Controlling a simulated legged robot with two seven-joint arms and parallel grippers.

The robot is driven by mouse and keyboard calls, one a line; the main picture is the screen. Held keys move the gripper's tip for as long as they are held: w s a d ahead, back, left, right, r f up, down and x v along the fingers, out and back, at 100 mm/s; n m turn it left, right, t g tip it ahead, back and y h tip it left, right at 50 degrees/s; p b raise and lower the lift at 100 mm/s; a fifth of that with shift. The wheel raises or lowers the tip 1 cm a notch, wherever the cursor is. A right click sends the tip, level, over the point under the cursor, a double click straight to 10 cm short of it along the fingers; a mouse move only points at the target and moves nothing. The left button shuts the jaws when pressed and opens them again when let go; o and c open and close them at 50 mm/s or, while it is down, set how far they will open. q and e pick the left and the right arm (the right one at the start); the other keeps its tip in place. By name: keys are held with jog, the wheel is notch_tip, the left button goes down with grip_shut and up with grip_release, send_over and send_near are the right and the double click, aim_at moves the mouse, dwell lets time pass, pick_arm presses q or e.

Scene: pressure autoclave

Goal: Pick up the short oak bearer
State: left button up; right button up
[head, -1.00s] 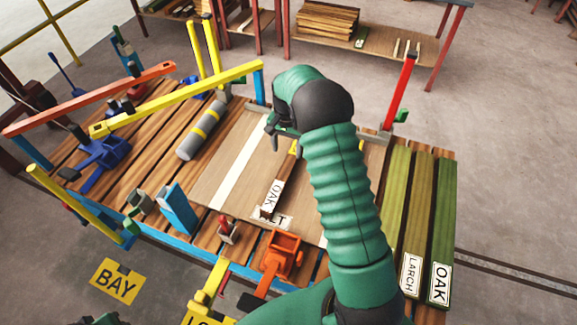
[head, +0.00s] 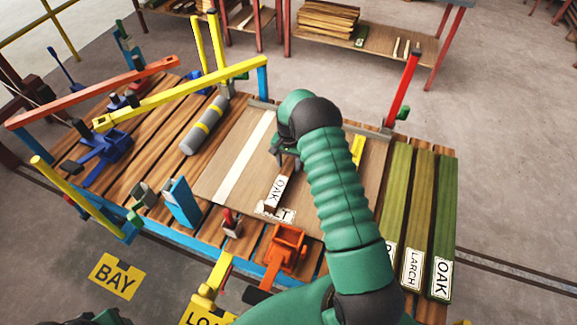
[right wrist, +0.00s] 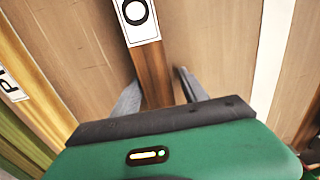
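The short oak bearer (head: 272,197) is a dark brown wooden bar with a white OAK label. It lies on the pale board (head: 238,150) in the middle of the slatted table. My right gripper (head: 286,160) is low over its far end, and the hand hides that end in the head view. In the right wrist view, the brown bar (right wrist: 154,75) runs between the two grey fingers of my right gripper (right wrist: 158,92). The fingers are apart, with a gap visible beside the bar. My left gripper is not clearly visible.
Green bars labelled LARCH (head: 411,250) and OAK (head: 442,230) lie at the table's right. A grey cylinder (head: 203,127) and a long yellow bar (head: 185,92) are at left. An orange clamp (head: 288,245) and a red post (head: 403,90) stand at the edges.

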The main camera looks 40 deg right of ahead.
jog(key=shift+s+d+f, duration=0.1)
jog(key=shift+d+f, duration=0.05)
jog(key=shift+d, duration=0.3)
jog(key=c, duration=1)
grip_shut()
jog(key=shift+a, duration=0.15)
